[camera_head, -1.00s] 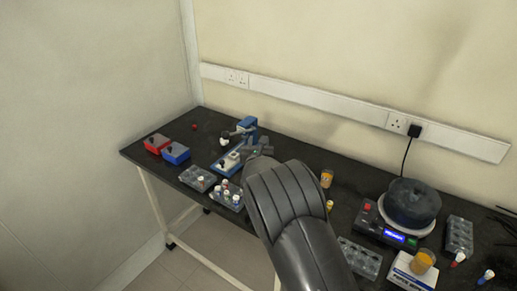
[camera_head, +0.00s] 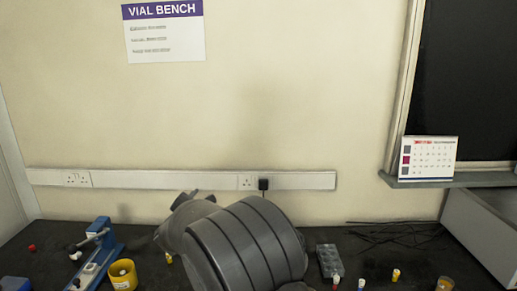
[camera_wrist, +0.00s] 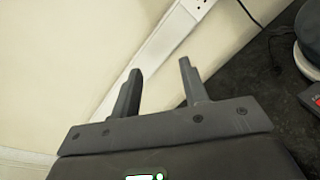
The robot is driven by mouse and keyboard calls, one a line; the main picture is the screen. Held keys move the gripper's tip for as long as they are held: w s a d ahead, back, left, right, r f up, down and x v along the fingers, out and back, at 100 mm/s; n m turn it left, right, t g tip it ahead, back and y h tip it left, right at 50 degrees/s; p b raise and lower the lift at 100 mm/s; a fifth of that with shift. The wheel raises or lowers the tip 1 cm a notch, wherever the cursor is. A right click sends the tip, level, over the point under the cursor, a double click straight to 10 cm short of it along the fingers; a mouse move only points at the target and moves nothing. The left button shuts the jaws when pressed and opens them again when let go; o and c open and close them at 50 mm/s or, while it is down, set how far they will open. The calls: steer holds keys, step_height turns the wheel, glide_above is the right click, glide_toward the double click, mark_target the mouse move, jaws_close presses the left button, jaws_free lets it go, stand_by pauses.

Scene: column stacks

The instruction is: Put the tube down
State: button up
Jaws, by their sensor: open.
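My gripper (camera_wrist: 160,69) is open in the wrist view, with nothing between its two dark fingers. They stand out against the wall and its white socket strip, above the dark bench. In the head view my grey arm covers the middle of the bench. Small capped tubes stand at the front right there: a red-capped one (camera_head: 335,284), a blue-capped one (camera_head: 361,285) and a yellow-capped one (camera_head: 395,275). I cannot tell which of them, if any, is the task's tube.
A grey rack (camera_head: 330,261) lies right of my arm. Black cables (camera_head: 395,234) lie behind the tubes. A blue press-like device (camera_head: 98,254) and a yellow pot (camera_head: 122,275) stand on the left. An amber jar (camera_head: 445,285) stands at the front right.

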steer(key=s+d+r+m+g+h, duration=0.25)
steer(key=s+d+m, duration=0.25)
steer(key=d, duration=0.5)
steer(key=s+d+r+m+g+h, duration=0.1)
steer(key=s+d+m+g, duration=0.3)
steer(key=d, duration=0.6)
steer(key=s+d+r+m+g+h, duration=0.1)
steer(key=s+d+r+m+g, duration=0.1)
steer(key=s+d+m, duration=0.6)
steer(key=s+d+f+m+g+y, duration=0.2)
steer(key=s+d+m, duration=0.2)
steer(key=s+d, duration=0.5)
steer(key=s+a+f+m+y, duration=0.1)
steer(key=s+m+y, duration=0.1)
steer(key=s, duration=0.5)
steer(key=s+a+f+m+y, duration=0.1)
steer(key=s+a+m+y, duration=0.1)
steer(key=s+m, duration=0.2)
steer(key=shift+s+a+f+m, duration=0.25)
steer(key=shift+s+m, duration=0.15)
steer(key=shift+s, duration=1.5)
steer(key=shift+g, duration=0.25)
